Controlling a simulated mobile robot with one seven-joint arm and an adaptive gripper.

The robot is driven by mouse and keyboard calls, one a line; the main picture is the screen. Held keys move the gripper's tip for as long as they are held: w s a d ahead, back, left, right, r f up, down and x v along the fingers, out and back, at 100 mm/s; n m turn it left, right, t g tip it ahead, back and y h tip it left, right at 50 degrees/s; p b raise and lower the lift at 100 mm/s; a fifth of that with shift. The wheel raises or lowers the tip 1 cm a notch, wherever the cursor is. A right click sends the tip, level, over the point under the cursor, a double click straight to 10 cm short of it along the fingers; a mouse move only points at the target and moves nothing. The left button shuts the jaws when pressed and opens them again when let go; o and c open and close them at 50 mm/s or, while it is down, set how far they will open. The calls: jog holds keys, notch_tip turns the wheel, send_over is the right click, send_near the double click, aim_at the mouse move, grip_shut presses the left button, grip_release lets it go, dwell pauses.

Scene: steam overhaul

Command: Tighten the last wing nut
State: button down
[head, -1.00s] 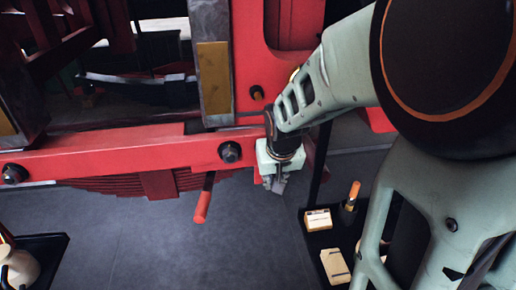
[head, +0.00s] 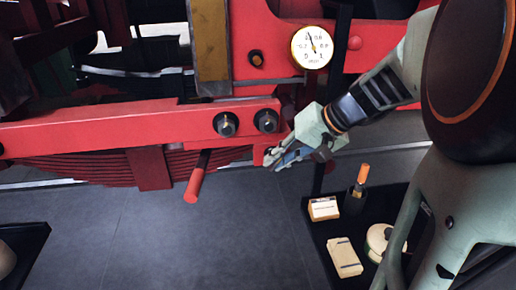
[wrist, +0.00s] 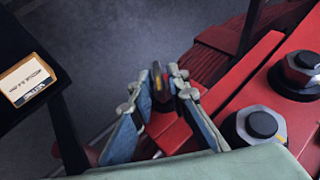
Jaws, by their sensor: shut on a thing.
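My gripper (head: 274,159) reaches in from the right, its fingers pointing left at the lower right end of the red frame. In the wrist view my gripper (wrist: 160,78) has its fingertips closed around a small dark piece with a yellowish part (wrist: 157,76), in front of the red metal. This piece sits where the wing nut would be, but its wings cannot be made out. In the head view the fingers mostly hide it. Two dark hex nuts (head: 226,124) (head: 265,121) sit on the red beam (head: 110,131) just up and left of my gripper.
A red handle (head: 196,180) hangs below the beam, left of my gripper. A round gauge (head: 312,47) is above. A dark tray (head: 320,232) at lower right holds a labelled box (head: 323,208), a pale block (head: 344,257) and an orange-handled tool (head: 361,176). The floor between is clear.

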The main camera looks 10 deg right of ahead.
jog(key=y+b, duration=0.2)
jog(key=b, duration=0.1)
jog(key=f+m+y+b, duration=0.1)
jog(key=y+b, duration=0.2)
jog(key=b, duration=0.1)
jog(key=shift+d+t, duration=0.2)
jog(key=shift+t, duration=0.1)
jog(key=m+t+y+b, duration=0.1)
jog(key=y+b, duration=0.3)
jog(key=shift+m, duration=0.3)
jog(key=shift+r, duration=0.2)
dwell(0.4)
jog(key=c, duration=2.1)
grip_release()
jog(key=v, duration=1.2)
jog(key=shift+f, duration=0.3)
